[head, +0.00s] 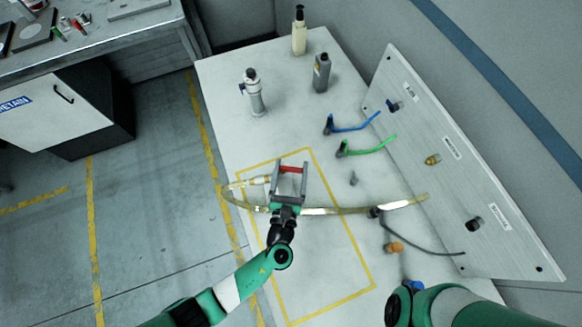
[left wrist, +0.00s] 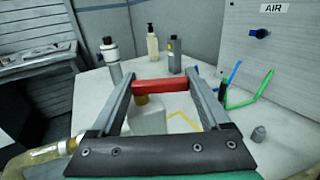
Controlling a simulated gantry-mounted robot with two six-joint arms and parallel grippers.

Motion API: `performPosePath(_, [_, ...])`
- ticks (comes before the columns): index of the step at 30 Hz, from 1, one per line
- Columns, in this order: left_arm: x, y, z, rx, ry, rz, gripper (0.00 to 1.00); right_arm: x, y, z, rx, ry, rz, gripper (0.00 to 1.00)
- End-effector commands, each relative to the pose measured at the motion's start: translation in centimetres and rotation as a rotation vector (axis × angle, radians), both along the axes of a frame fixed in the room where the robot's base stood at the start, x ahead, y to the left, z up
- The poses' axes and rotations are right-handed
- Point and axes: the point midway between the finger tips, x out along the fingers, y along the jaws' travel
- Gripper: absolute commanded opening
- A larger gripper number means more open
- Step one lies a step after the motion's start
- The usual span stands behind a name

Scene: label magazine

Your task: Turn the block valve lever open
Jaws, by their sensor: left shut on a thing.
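My left gripper (head: 290,170) is over the yellow-outlined area of the white table. Its two grey fingers are shut on the red lever (head: 291,170), which spans the gap between the fingertips. In the left wrist view the red lever (left wrist: 160,86) lies crosswise between the fingers. Below it are a pale block (left wrist: 148,117) and a brass-coloured part (left wrist: 141,99), seemingly the valve body. The body is mostly hidden by my gripper in the head view. My right gripper is not in view; only part of my right arm shows at the lower right.
A clear hose (head: 345,210) loops around my left gripper. A grey panel (head: 440,120) with ports stands at the right. Blue (head: 352,128) and green (head: 370,149) tubes lie before it. A pump bottle (head: 299,35), grey bottle (head: 321,74) and metal cylinder (head: 254,95) stand at the back.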

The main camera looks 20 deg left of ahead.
Motion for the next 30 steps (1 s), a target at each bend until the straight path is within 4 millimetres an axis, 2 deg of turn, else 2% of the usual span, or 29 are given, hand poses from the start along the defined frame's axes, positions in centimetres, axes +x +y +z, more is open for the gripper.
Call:
performPosePath(17, [0.04,-0.02,0.14,0.001,-0.003,0.0,0.24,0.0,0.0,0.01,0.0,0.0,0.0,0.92])
performPosePath(18, [0.04,-0.02,0.15,0.001,-0.003,0.0,0.83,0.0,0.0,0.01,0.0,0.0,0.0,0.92])
performPosePath(21, [0.03,-0.01,0.12,0.001,-0.003,0.0,1.0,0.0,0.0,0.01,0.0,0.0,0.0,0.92])
performPosePath(30, [-0.15,-0.06,0.09,0.0,-0.001,0.0,1.0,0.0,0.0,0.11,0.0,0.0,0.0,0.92])
